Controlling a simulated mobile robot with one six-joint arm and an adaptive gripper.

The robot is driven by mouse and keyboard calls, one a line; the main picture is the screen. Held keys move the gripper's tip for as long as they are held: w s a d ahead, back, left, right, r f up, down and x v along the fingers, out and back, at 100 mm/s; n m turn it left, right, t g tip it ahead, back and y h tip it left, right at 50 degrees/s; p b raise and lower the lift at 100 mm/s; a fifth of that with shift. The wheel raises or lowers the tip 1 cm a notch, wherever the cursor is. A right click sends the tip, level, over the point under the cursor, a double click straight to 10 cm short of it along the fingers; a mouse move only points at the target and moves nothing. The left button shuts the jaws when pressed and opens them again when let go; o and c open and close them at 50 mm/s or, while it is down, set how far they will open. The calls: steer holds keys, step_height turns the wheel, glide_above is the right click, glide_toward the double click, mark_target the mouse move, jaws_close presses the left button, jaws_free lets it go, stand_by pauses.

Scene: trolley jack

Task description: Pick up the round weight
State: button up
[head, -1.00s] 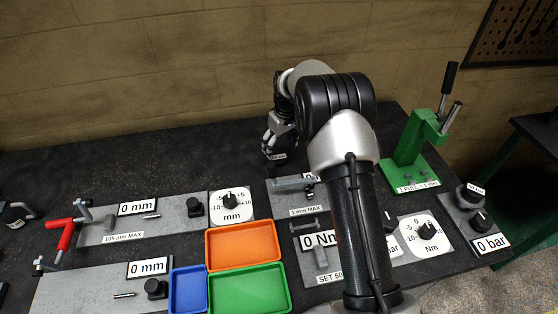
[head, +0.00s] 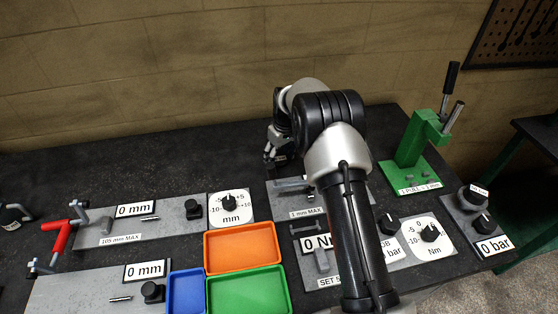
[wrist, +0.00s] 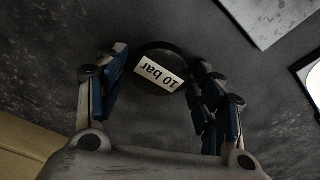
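The round weight (wrist: 160,74) is a dark disc with a white label reading "10 bar". In the wrist view it lies on the dark bench top, between the two blue-padded fingers of my gripper (wrist: 159,58). The fingers are spread, with a gap showing on each side of the weight; it is nearer the left finger. In the head view my gripper (head: 275,152) points down at the back of the bench, low over the surface, and mostly hides the weight.
A grey plate marked "1 mm MAX" (head: 290,201) lies just in front of my gripper. The green press (head: 412,160) stands to the right. Orange (head: 241,246), green (head: 247,290) and blue (head: 187,292) trays sit at the front. The bench left of my gripper is clear.

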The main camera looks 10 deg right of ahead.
steer(key=c, duration=0.8)
steer(key=shift+c, duration=0.2)
